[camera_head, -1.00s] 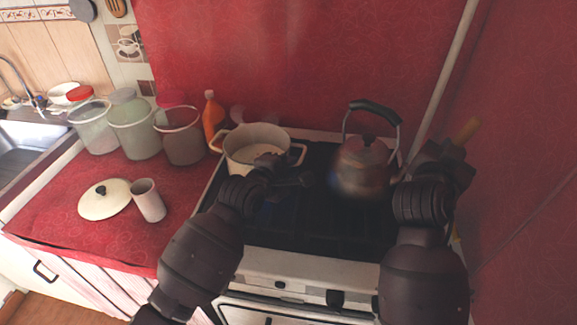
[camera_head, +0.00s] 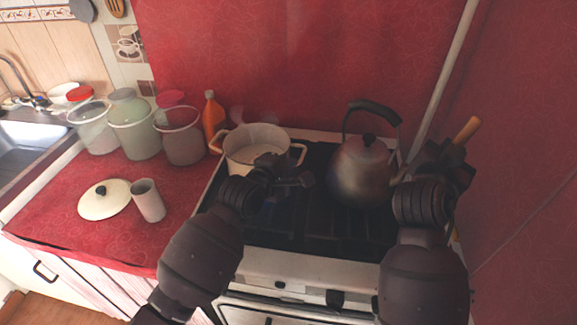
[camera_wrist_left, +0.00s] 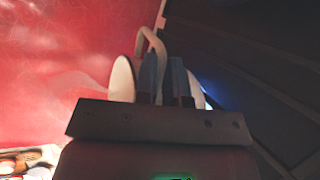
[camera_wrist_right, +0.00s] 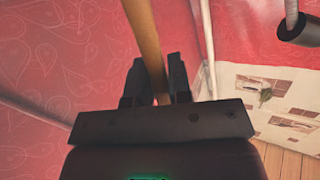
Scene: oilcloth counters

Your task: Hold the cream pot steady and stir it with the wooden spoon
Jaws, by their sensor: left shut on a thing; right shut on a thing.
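The cream pot (camera_head: 240,160) stands on the back left of the stove, without its lid, with a handle on each side. My left gripper (camera_head: 280,165) is at the pot's right front. My right gripper (camera_head: 450,158) is right of the kettle, shut on the wooden spoon (camera_head: 467,130). The spoon's shaft also shows between the fingers in the right wrist view (camera_wrist_right: 144,40). The spoon's far end is hidden in the head view.
A kettle (camera_head: 358,175) with a black handle stands on the stove (camera_head: 320,225) between pot and right gripper. An orange bottle (camera_head: 212,118), several tubs, a lid (camera_head: 103,200) and a cup (camera_head: 148,202) are on the left counter. A red wall is close behind and at right.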

